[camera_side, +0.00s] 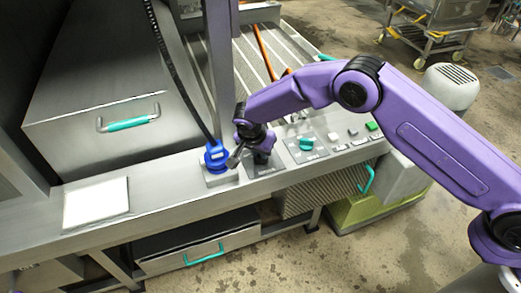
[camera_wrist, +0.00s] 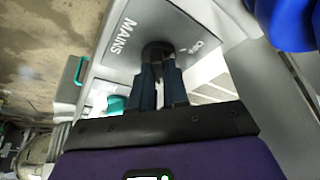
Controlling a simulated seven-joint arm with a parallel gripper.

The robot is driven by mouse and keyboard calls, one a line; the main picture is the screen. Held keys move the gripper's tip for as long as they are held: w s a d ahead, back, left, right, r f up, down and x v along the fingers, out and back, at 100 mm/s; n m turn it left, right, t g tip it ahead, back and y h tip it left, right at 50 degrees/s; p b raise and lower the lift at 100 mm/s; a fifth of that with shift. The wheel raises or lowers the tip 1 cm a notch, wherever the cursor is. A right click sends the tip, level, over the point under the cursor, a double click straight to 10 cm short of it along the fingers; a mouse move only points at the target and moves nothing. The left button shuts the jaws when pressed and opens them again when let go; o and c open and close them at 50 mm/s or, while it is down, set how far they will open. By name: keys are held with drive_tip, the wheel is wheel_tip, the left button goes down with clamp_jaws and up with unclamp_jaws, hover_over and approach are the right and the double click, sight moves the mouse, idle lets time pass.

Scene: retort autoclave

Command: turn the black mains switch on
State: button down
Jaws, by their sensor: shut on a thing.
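The black mains switch (camera_wrist: 157,47) is a dark knob on a grey plate (camera_wrist: 130,38) lettered MAINS in the wrist view. My gripper (camera_wrist: 160,70) is shut on the knob, with one dark finger on each side of it. The fingers hide part of the knob, and its pointing direction is unclear. Small lettering, hard to read, stands beside the knob. In the side view the switch (camera_side: 261,158) shows as a dark shape on the panel ledge, with my gripper (camera_side: 258,150) down on it, largely hiding it.
A blue plug (camera_side: 216,157) with a black cable stands just left of the switch. A teal knob (camera_side: 306,144) on its own plate is to the right, with several small buttons beyond. A white sheet (camera_side: 96,203) lies on the ledge at left. A grey post rises behind.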

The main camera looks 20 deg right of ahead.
idle(0.4)
drive_tip(key=c, duration=1.1)
unclamp_jaws()
drive_tip(key=v, duration=1.7)
drive_tip(key=shift+a+r, duration=0.1)
drive_tip(key=shift+r, duration=0.1)
